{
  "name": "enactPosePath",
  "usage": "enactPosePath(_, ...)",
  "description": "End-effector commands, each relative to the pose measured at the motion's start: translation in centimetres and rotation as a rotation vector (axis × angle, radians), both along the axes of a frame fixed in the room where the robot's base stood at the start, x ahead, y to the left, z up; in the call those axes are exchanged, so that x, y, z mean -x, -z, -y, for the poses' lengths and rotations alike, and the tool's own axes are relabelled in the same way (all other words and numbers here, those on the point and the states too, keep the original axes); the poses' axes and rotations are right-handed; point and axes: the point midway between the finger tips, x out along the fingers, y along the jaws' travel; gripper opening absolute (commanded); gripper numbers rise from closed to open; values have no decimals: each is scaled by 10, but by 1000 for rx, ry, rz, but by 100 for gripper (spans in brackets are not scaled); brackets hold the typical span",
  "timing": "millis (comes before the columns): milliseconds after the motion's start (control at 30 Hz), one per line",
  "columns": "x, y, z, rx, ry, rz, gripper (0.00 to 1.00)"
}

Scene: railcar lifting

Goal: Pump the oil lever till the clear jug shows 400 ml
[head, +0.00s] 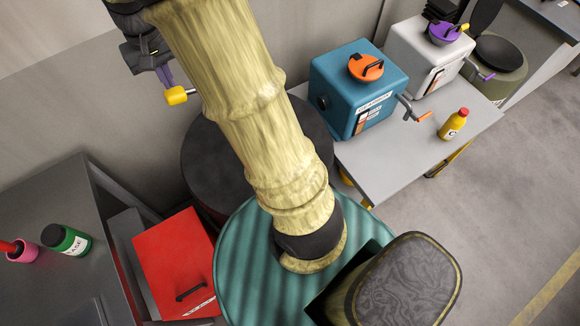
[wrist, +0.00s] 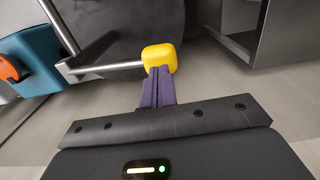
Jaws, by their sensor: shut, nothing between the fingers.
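The oil lever shows a yellow knob (head: 176,95) on a short metal rod in the head view, at the upper left. In the wrist view the yellow knob (wrist: 159,58) sits at the end of the metal rod, right at my fingertips. My gripper (head: 165,75) has purple fingers, shut together with nothing between them. In the wrist view the shut fingers of my gripper (wrist: 158,72) point at the knob and appear to touch or nearly touch it. The clear jug is not seen in either view. My arm hides much of the middle of the head view.
A dark drum (head: 215,165) stands beneath the lever. A teal gearbox (head: 350,85) and a yellow bottle (head: 453,124) are on the grey table (head: 390,165) at right. A red box (head: 175,260) and a green grease tin (head: 68,240) are at lower left.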

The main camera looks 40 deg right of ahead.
Motion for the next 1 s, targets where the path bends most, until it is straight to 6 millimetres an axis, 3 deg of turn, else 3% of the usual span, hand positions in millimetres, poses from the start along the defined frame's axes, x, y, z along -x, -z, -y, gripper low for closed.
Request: enactPosePath(1000,0,32,0,1,0,-2,0)
